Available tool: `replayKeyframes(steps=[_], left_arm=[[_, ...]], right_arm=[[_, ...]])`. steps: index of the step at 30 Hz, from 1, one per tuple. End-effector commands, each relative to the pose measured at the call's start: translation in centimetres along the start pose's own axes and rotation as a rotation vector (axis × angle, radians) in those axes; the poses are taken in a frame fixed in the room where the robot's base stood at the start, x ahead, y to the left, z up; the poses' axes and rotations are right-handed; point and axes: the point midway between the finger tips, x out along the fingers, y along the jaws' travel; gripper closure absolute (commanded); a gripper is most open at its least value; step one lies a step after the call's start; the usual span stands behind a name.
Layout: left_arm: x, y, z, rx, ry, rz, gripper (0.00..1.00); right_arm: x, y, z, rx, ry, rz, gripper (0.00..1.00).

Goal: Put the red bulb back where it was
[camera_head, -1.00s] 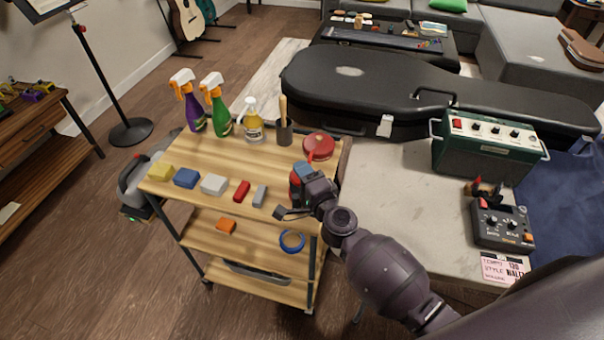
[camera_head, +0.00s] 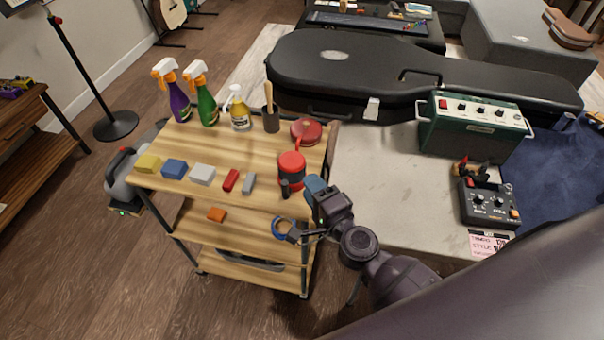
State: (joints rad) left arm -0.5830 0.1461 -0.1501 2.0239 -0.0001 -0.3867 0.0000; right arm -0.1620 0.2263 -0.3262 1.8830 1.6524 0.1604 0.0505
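A red rounded thing (camera_head: 306,131) with a narrow red stem lies at the trolley top's back right corner; it looks like the red bulb. In front of it a red canister-like thing (camera_head: 291,166) with dark bands and a black part stands near the trolley's right edge. I cannot tell for certain which is the bulb. My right gripper (camera_head: 304,211) is at the trolley's front right corner, beside and apart from the canister. Its fingers are spread with nothing seen between them. My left gripper is out of view.
The wooden trolley (camera_head: 222,145) holds spray bottles (camera_head: 207,100), a dark cup (camera_head: 270,119) and a row of small blocks (camera_head: 203,175). A grey table (camera_head: 385,165) with a green amplifier (camera_head: 475,125) stands right.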

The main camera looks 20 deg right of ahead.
Motion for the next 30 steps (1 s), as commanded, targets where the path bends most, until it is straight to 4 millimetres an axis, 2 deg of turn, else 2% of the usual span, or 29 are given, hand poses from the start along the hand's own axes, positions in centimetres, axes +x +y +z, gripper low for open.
replayKeyframes(steps=[3,7,30], left_arm=[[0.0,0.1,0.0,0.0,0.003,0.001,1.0],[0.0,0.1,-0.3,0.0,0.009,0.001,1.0],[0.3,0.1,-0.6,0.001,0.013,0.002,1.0]], right_arm=[[-1.3,0.2,0.0,0.001,0.0,0.002,0.63],[-2.0,0.1,0.0,0.001,0.0,0.001,0.63],[-2.1,0.0,0.0,0.0,0.0,0.001,0.63]])
